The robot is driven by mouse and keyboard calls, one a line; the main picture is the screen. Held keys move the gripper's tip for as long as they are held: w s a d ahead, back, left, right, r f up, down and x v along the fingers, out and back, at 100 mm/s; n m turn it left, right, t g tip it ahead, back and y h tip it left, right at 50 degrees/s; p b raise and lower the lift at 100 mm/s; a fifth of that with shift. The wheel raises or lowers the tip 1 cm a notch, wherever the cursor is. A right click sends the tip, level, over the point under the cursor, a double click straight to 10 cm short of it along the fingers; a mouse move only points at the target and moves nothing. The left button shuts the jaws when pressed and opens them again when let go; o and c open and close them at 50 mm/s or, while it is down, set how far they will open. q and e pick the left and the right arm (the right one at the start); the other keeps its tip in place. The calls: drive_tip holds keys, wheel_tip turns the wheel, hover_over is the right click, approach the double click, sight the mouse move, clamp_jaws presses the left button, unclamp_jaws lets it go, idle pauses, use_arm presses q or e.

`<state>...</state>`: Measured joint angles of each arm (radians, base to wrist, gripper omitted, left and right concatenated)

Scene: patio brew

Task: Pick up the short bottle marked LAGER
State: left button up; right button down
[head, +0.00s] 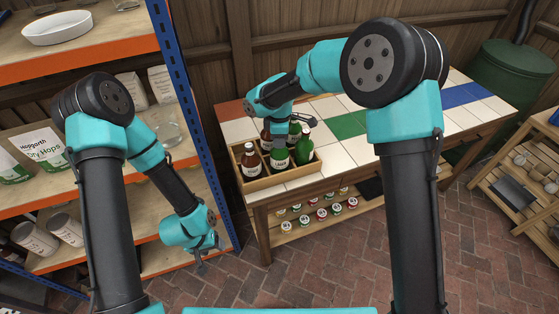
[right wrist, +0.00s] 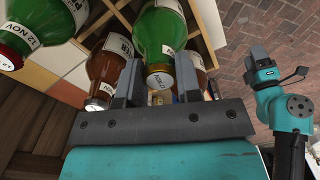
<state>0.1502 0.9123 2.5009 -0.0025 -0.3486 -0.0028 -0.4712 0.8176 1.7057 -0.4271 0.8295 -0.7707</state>
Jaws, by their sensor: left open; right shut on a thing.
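The wooden crate (head: 285,183) stands on the tiled table with brown and green bottles in its compartments. My right gripper (head: 280,132) reaches down into it from above. In the right wrist view its fingers (right wrist: 157,82) are shut on the neck of a green bottle (right wrist: 158,35) with a pale cap. This appears to be the front middle green bottle (head: 279,154) in the head view. Its label is too small or cut off to read as LAGER. Whether it is lifted, I cannot tell. My left gripper (head: 204,250) is open and empty, low beside the shelf.
Close around the held bottle stand a brown bottle (head: 250,161) at the left and a green bottle (head: 304,149) at the right. The shelf (head: 188,100) stands left of the table. White tiles (head: 325,160) right of the crate are clear. Several jars (head: 323,214) sit below.

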drive_tip(key=shift+r, duration=0.1)
idle(0.4)
wheel_tip(320, 180, up, 10)
drive_tip(key=shift+f, duration=0.1)
idle(0.4)
idle(0.5)
